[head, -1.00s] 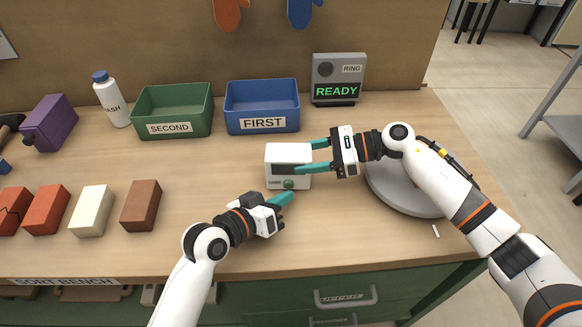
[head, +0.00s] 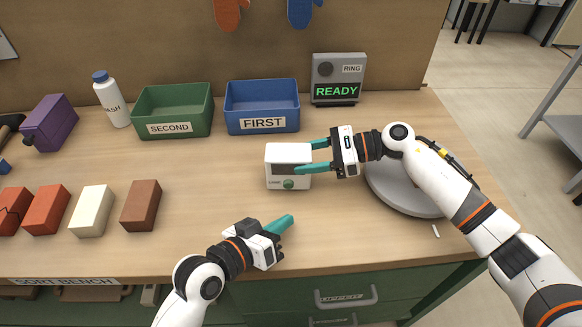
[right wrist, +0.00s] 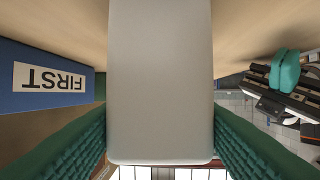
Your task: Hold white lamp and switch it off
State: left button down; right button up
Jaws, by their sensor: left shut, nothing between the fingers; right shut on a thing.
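The white lamp (head: 277,153) is a small white box standing on the bench in the middle of the head view. It has a dark front panel and a green round button (head: 289,184) low on its front. My right gripper (head: 312,157) is shut on the lamp from the right; in the right wrist view its fingers flank the pale lamp body (right wrist: 160,80). My left gripper (head: 290,221) is shut and empty, in front of and below the lamp, apart from it. It also shows in the right wrist view (right wrist: 287,68).
A blue FIRST bin (head: 262,123) and a green SECOND bin (head: 171,128) stand behind. A READY display (head: 337,91) is at the back right. A grey round plate (head: 400,197) lies under my right arm. Several bricks (head: 91,211) line the left. Bench around my left gripper is clear.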

dwell(0.3)
jog(key=o, duration=1)
jog(key=v, duration=1.2)
